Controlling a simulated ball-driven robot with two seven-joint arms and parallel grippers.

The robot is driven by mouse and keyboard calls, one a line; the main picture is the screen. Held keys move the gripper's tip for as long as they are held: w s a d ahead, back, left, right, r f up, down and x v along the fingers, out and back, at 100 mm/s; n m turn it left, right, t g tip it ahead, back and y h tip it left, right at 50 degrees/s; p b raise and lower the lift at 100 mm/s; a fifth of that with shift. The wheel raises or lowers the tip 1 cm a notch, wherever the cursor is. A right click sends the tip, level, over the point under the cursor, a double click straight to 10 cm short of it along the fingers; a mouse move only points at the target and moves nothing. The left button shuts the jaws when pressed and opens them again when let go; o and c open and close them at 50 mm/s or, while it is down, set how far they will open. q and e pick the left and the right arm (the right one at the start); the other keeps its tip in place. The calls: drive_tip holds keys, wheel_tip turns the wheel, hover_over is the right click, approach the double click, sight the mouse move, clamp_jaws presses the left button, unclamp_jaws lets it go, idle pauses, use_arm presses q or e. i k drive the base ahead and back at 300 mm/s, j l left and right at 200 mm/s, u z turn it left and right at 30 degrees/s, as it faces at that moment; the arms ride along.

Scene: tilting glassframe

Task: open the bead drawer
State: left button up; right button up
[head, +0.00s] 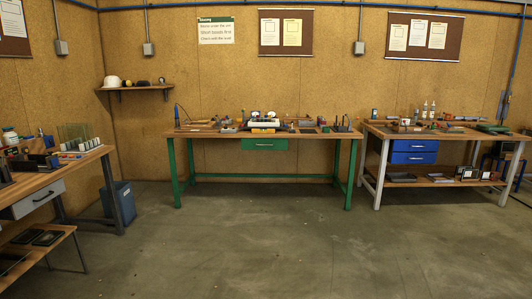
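Drawers show under all three benches, and I cannot tell which one is the bead drawer. A grey drawer (39,199) with a dark handle is under the left bench. A green drawer (252,145) is under the middle bench. Two blue drawers, an upper one (402,146) and a lower one (402,158), are stacked under the right bench. All look shut, as far as the distance shows. Neither of my grippers is in view.
The wooden left bench (80,165), green-legged middle bench (345,135) and grey-legged right bench (375,128) carry small tools and parts. A blue box (122,200) stands beside the left bench. The concrete floor (270,240) in the middle is clear.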

sight(252, 144)
drive_tip(key=i, duration=3.95)
drive_tip(key=j+u, duration=0.05)
drive_tip(key=j, duration=0.1)
